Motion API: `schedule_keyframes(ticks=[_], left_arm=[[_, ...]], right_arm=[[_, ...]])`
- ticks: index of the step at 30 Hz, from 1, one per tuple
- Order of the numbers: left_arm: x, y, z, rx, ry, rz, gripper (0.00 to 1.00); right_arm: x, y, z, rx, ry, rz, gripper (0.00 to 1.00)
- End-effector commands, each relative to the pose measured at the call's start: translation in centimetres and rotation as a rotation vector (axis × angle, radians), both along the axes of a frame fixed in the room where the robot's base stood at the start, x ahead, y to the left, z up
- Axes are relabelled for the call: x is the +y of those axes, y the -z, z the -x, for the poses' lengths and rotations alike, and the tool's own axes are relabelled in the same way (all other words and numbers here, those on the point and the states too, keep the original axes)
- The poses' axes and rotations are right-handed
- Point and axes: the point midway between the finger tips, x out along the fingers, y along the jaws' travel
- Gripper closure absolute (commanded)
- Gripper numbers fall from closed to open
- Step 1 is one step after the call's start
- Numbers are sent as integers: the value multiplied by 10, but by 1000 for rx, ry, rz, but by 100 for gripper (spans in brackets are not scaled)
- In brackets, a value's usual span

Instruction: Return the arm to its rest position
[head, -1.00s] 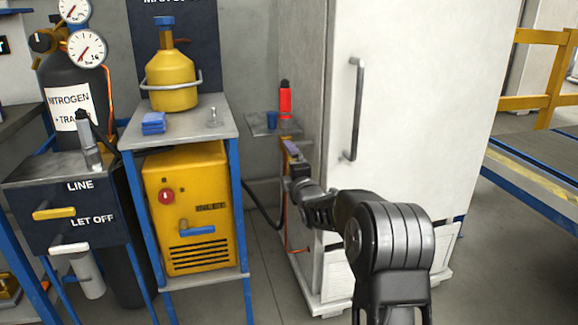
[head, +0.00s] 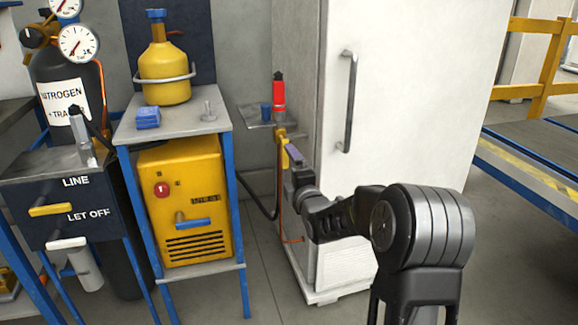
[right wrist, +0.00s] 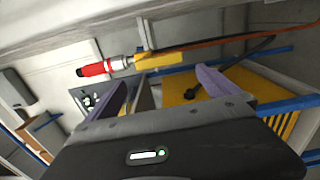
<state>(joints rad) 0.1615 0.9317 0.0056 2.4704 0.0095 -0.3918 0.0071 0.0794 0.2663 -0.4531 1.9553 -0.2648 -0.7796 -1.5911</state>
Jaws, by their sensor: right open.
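My right arm comes in from the lower right of the head view, and its gripper (head: 290,153) is in front of the white cabinet's left side. In the right wrist view the two purple fingers of this gripper (right wrist: 163,93) stand wide apart with nothing held between them. The red-capped fitting (head: 279,95) stands upright on a small grey shelf (head: 255,114), just beyond the gripper. It also shows in the right wrist view (right wrist: 97,68), beyond the fingers and apart from them. My left gripper is not in view.
A white cabinet (head: 420,110) with a long handle stands close on the right. A yellow machine (head: 180,200) sits under a grey table (head: 180,122) holding a yellow cylinder (head: 165,72). A nitrogen bottle (head: 62,95) is at the left. Open floor lies in front.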

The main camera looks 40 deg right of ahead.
Motion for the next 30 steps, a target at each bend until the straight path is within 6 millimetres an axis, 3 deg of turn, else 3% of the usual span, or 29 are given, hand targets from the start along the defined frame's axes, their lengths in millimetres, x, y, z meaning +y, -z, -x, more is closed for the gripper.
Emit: schedule_keyframes(ticks=[14, 20, 23, 26, 30], left_arm=[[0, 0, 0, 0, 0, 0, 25], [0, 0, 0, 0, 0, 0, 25], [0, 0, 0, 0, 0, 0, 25], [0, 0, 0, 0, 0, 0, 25], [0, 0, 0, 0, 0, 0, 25]], right_arm=[[0, 0, -1, -2, 0, -6, 0], [-1, 6, 0, -36, 6, -173, 0], [7, 30, 4, -47, 22, -409, 0], [44, 90, 7, -2, 47, -734, 0], [109, 185, 26, 114, 137, -1126, 0]])
